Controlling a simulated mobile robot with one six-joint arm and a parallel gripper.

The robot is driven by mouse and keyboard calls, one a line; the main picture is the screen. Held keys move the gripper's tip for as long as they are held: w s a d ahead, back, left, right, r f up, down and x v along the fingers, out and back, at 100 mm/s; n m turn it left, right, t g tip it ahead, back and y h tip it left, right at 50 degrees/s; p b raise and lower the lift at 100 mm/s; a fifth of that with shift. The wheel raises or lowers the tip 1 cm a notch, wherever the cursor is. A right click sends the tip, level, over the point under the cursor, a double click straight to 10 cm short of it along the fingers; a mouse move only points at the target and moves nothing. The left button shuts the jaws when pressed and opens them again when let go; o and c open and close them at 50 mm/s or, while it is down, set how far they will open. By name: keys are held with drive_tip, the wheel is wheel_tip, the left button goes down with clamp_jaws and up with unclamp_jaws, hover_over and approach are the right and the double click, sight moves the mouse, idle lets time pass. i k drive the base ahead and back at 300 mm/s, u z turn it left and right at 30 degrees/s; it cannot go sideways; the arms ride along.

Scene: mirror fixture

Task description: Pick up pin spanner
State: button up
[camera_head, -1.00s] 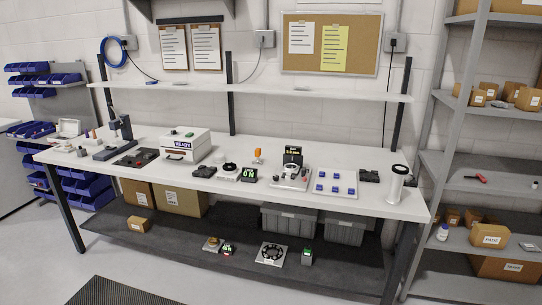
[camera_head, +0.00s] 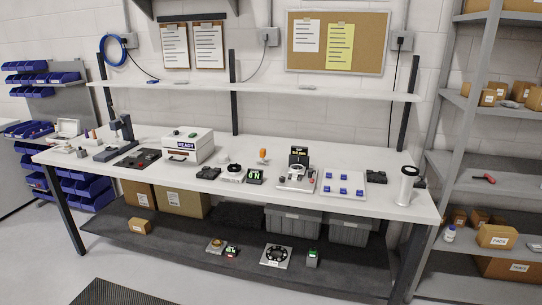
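A small red-handled tool (camera_head: 484,179) lies on a middle shelf of the grey rack at the far right. It may be the pin spanner, but it is too small to tell its shape. No other thing in view can be clearly told as a pin spanner. My gripper is not in view.
A long white workbench (camera_head: 270,207) crosses the view, with a READY-labelled box (camera_head: 188,146), a tray of blue parts (camera_head: 343,184) and a white cylinder (camera_head: 406,185). A dark lower shelf (camera_head: 185,240) holds bins and fixtures. The grey rack (camera_head: 510,187) stands right. Floor in front is clear except a dark mat (camera_head: 130,293).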

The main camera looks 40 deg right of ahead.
sight(263, 151)
drive_tip(key=u, duration=0.05)
drive_tip(key=i, duration=1)
drive_tip(key=z, duration=0.1)
